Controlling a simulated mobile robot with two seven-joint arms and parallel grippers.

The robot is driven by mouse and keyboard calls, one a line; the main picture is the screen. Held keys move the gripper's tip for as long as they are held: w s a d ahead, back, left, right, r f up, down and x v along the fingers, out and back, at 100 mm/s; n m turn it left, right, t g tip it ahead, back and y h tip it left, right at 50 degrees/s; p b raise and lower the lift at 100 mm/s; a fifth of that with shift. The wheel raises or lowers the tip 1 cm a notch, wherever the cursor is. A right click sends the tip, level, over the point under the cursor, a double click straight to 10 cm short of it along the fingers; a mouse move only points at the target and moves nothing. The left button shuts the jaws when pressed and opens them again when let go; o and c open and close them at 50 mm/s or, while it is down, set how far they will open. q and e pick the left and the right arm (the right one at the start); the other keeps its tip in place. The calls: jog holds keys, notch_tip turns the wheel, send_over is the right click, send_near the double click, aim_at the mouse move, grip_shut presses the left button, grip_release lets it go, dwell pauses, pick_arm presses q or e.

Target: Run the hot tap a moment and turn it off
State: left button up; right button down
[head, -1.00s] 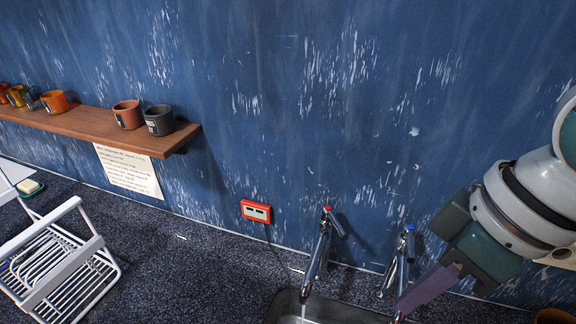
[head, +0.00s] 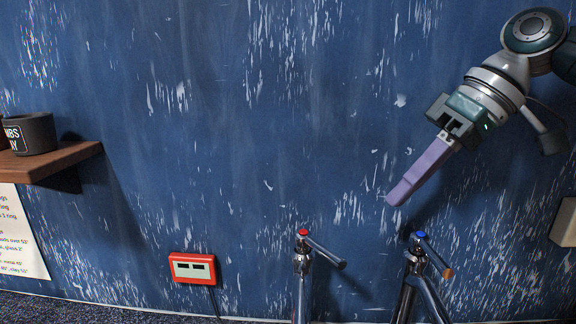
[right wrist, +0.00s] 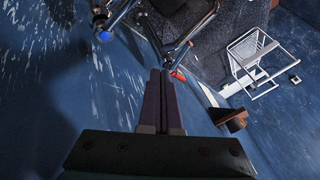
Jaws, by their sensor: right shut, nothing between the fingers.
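The hot tap (head: 303,265), chrome with a red cap, stands at the lower middle of the head view. Its lever (head: 325,253) points right and slightly down. Its spout end and any water are below the picture. The cold tap (head: 410,285), with a blue cap, stands to its right; its blue cap also shows in the right wrist view (right wrist: 105,36). My right gripper (head: 391,201) has long purple fingers, shut and empty, above and between the two taps, touching neither. The fingers also show in the right wrist view (right wrist: 160,76). My left gripper is not in view.
The wall above the taps is clear.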

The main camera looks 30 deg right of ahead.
aim_at(319, 253)
jog(key=w+a+f+p, duration=0.1)
jog(key=a+f+p, duration=0.1)
jog(key=a+f, duration=0.3)
jog(key=shift+w+a+f, duration=0.25)
jog(key=shift+a+f, duration=0.05)
jog(key=shift+a, duration=0.45)
